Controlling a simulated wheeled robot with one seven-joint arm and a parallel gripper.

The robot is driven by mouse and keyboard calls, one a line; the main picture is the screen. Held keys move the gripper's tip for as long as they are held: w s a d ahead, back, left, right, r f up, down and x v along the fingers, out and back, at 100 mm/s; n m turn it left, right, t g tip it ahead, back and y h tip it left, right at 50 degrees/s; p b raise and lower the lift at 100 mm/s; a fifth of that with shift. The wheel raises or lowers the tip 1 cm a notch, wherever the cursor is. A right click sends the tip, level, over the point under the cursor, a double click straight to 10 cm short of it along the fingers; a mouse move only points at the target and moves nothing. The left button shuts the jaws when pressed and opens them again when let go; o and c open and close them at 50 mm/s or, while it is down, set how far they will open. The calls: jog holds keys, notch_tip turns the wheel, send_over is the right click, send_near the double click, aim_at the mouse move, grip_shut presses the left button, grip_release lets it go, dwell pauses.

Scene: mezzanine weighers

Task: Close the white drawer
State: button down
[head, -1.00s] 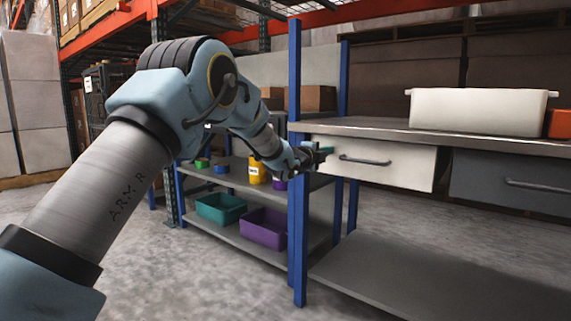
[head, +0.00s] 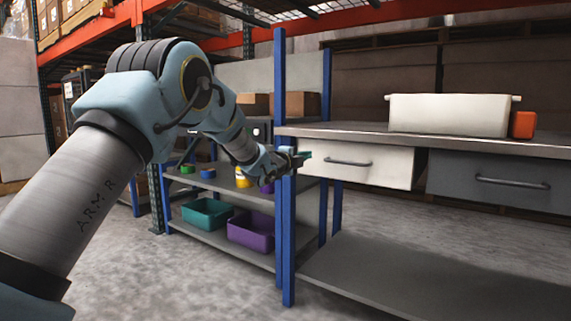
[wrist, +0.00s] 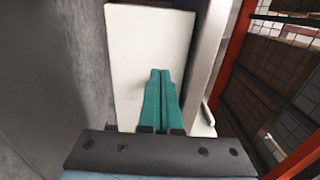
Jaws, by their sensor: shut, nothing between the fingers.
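The white drawer (head: 392,164) hangs under the bench top, with a dark bar handle (head: 348,162) on its front. I cannot tell how far it stands out. My gripper (head: 305,156) is near the left end of the drawer front, beside the blue post. In the wrist view, its teal fingers (wrist: 161,72) are together and empty. They point at a plain pale panel, which looks like the drawer front (wrist: 150,35). I cannot tell whether the fingertips touch it.
A grey drawer (head: 500,182) is to the right. A blue post (head: 281,80) rises close to my gripper. Teal (head: 206,213) and purple (head: 250,232) bins sit on a low shelf.

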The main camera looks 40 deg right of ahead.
jog(key=p+v, duration=0.1)
jog(key=v, duration=0.8)
jog(key=shift+a, duration=0.2)
jog(key=shift+p, duration=0.3)
